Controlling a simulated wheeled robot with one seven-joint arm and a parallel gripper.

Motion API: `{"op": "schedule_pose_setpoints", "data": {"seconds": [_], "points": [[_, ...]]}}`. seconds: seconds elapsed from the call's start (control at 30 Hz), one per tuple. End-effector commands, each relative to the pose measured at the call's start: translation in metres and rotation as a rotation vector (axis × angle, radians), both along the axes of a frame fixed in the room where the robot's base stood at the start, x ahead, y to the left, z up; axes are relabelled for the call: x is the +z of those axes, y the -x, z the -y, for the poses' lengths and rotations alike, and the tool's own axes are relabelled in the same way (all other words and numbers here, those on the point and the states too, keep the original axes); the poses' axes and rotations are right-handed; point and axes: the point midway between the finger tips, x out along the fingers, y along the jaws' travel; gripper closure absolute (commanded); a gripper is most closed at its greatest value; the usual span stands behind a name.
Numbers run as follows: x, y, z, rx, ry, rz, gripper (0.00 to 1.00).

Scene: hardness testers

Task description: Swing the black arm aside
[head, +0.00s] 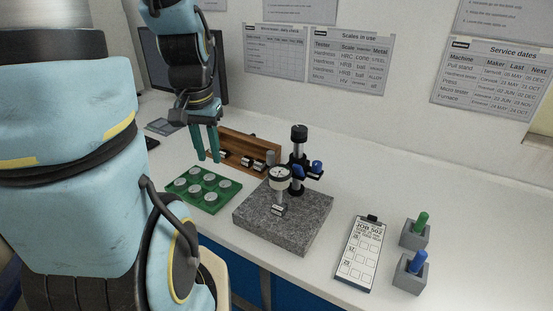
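A gauge stand with a black column (299,146) stands upright on a speckled grey granite block (305,222). A short dark arm (307,176) with blue knobs (317,166) is on the column. A round white dial gauge (280,177) sits in front of the column, over a small metal piece (279,209) on the block. How the gauge joins the arm is hard to make out. My gripper (208,159) points down with its two green fingers apart and nothing between them. It is left of the stand, above the bench and clear of the black arm.
A green tray (187,205) of grey discs lies left of the block. A wooden rack (236,140) with small parts is behind. A clipboard (342,277) and two grey holders with a green handle (421,222) and blue handle (417,261) are right. A monitor (151,57) stands back left.

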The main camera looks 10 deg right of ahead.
Motion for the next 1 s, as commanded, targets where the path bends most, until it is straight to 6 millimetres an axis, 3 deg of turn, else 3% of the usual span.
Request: {"op": "schedule_pose_setpoints", "data": {"seconds": [0.23, 0.5, 0.63, 0.77, 1.0], "points": [[0.014, -0.042, 0.063, -0.763, -0.068, -0.034, 0.43], [0.034, -0.064, 0.127, -1.482, -0.110, -0.061, 0.43], [0.040, -0.066, 0.141, -1.651, -0.116, -0.066, 0.43], [0.039, -0.066, 0.145, -1.706, -0.115, -0.072, 0.43], [0.007, -0.065, 0.145, -1.706, -0.115, -0.075, 0.43]]}}
